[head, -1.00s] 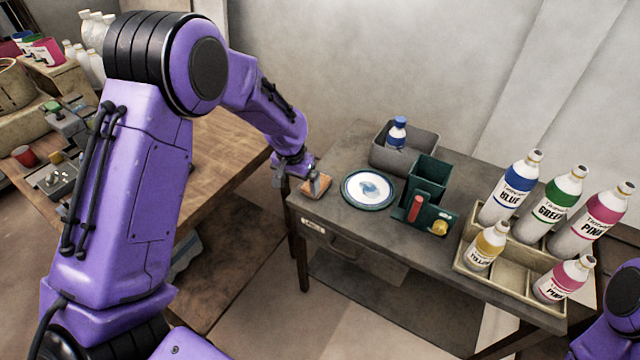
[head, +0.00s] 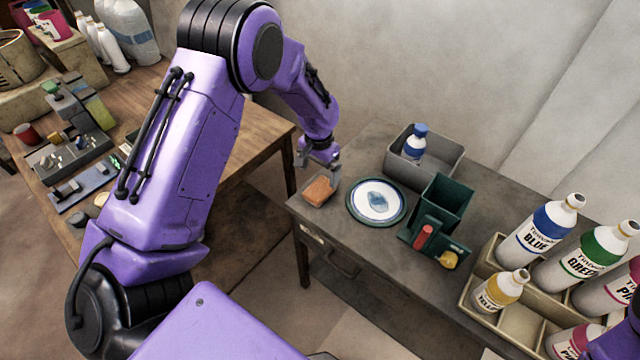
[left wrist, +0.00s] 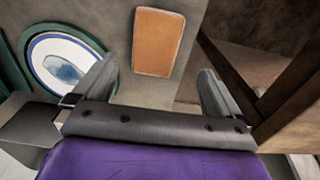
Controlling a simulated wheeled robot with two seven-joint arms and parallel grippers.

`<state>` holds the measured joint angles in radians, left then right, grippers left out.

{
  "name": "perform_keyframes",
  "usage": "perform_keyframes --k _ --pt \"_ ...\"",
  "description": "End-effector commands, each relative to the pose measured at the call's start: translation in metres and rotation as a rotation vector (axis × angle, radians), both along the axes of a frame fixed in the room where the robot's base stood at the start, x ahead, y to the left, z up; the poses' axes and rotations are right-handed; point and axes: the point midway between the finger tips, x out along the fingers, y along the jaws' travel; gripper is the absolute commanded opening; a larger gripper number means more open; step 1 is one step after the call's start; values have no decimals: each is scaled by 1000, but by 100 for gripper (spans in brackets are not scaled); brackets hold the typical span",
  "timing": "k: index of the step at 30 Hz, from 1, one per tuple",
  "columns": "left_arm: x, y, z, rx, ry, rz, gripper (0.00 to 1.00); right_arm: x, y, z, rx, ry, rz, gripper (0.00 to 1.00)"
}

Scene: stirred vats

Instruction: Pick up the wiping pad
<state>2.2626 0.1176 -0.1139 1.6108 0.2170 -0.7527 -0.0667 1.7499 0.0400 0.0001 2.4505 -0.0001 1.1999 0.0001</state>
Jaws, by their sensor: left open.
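The wiping pad (head: 320,191) is an orange-brown block lying flat on the grey table, near its left end. It also shows in the left wrist view (left wrist: 158,42), ahead of the fingers and between their lines. My left gripper (head: 321,166) is just behind the pad in the head view, and it is open and empty. Its two spread fingers show in the left wrist view (left wrist: 152,88), apart from the pad. At the right edge of the head view a purple part of my own body shows, but no right gripper fingers.
A round plate (head: 352,212) with a blue smear lies right of the pad. Behind it is a grey bin (head: 444,178) with a blue-capped bottle (head: 414,139). A green holder (head: 447,201) and a beige crate (head: 487,325) of paint bottles stand further right. A cluttered wooden table (head: 232,158) is left.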

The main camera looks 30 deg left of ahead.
Motion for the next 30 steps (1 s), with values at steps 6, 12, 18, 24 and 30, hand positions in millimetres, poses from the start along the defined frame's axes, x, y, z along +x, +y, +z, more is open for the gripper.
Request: perform_keyframes --k 6,12,18,24,30 --pt "5 -6 -31 0 3 -2 99 0 0 11 0 0 0 66" --pt "5 -6 -57 0 0 2 99 0 0 13 -1 -1 0 66" --pt "5 -5 -58 0 -2 3 99 0 0 12 -1 -1 0 66" --pt "5 -5 -58 0 -2 3 39 0 0 12 -1 -1 0 66" --pt "5 -4 -57 0 -1 3 39 0 0 12 -1 -1 0 66"
